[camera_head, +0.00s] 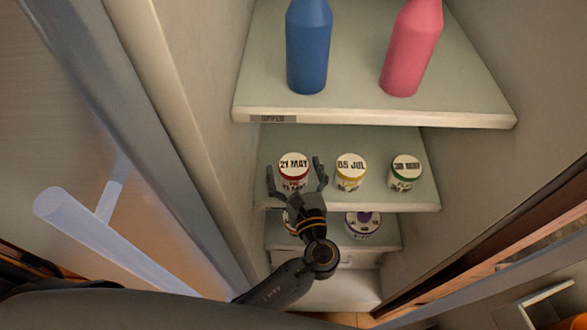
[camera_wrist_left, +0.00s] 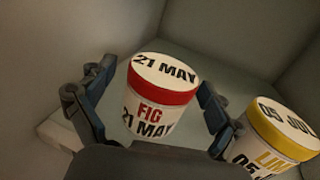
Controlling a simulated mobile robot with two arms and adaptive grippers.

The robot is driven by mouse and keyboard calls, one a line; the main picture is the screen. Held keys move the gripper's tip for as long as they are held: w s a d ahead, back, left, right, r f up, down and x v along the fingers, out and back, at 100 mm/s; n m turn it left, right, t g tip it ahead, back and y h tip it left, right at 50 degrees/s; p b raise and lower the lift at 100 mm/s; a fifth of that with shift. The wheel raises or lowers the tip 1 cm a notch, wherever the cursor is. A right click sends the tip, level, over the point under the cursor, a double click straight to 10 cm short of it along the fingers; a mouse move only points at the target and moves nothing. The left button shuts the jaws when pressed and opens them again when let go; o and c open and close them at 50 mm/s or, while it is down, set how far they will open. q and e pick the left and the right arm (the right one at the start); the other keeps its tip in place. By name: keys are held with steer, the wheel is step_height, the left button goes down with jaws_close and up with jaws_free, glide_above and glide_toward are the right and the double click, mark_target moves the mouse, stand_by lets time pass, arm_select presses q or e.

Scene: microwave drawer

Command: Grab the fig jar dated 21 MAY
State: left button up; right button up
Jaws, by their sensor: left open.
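The fig jar dated 21 MAY (camera_head: 294,168) stands upright at the left of the middle shelf, with a white lid top and a red rim. In the left wrist view the jar (camera_wrist_left: 158,98) reads FIG and 21 MAY. My left gripper (camera_head: 297,178) is open, its two fingers on either side of the fig jar's front. In the left wrist view the left gripper (camera_wrist_left: 155,105) has one finger left and one right of the jar, with gaps visible. My right gripper is not in view.
A yellow-rimmed jar dated 05 JUL (camera_head: 350,172) stands close to the right, then a green-rimmed jar (camera_head: 404,172). A blue bottle (camera_head: 308,50) and a pink bottle (camera_head: 411,48) stand on the upper shelf (camera_head: 370,114). A purple-marked jar (camera_head: 363,223) sits below. A door handle (camera_head: 110,245) is at left.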

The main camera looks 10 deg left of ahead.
arm_select(q)
steer(key=shift+c, duration=0.4)
steer(key=c, duration=1.3)
